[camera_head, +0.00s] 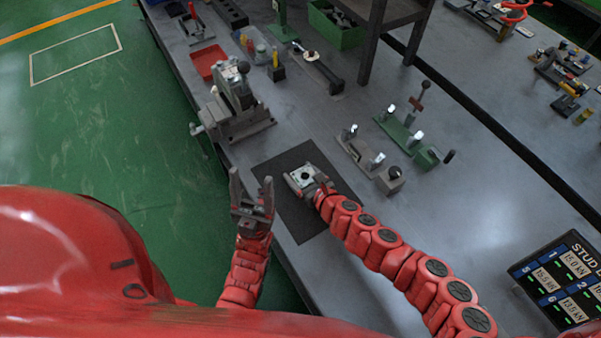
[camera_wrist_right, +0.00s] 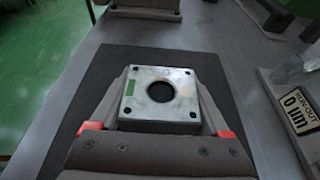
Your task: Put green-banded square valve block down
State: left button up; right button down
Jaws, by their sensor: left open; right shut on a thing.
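The square valve block (camera_wrist_right: 144,104) is a light metal block with a dark round bore, corner holes and a green mark at its left side in the right wrist view. It also shows in the head view (camera_head: 301,176). My right gripper (camera_head: 297,181) is shut on it, with one finger at each side, over the dark mat (camera_head: 298,222). I cannot tell whether the block touches the mat. My left gripper (camera_head: 252,195) is open and empty, left of the mat near the bench edge.
A grey vise (camera_head: 236,108) stands beyond the mat. Grey (camera_head: 362,153) and green (camera_head: 408,134) clamp fixtures stand to its right. A red tray (camera_head: 207,61) and green bin (camera_head: 338,27) lie further back. A display panel (camera_head: 565,280) is at lower right.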

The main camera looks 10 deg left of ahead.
grip_release()
